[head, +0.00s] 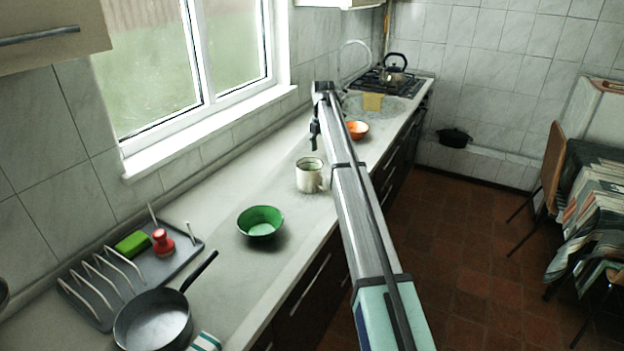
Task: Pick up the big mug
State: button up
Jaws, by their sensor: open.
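The big mug (308,177) is a cream enamel mug standing upright on the long pale counter (200,245), with its handle on the right side. My arm reaches out from the lower right, and its shaft passes just to the right of the mug, close to the handle in the picture. My gripper (314,138) hangs down from the arm's far end. It appears above and slightly beyond the mug, apart from it and empty. It is small and dark here, so its fingers are hard to make out.
A green bowl (260,222) stands nearer on the counter, and an orange bowl (357,129) farther along. A dish rack (187,252) and a frying pan (152,322) are at the near end. A kettle (394,70) stands on the stove. The window wall bounds the left.

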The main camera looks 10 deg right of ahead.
jog(key=p, duration=0.3)
send_near(321, 185)
jog(key=s+f, duration=0.2)
jog(key=s, duration=0.1)
jog(key=shift+a+f, duration=0.15)
jog(key=shift+f, duration=0.15)
jog(key=shift+f+p, duration=1.2)
jog(key=shift+f, duration=1.45)
grip_shut()
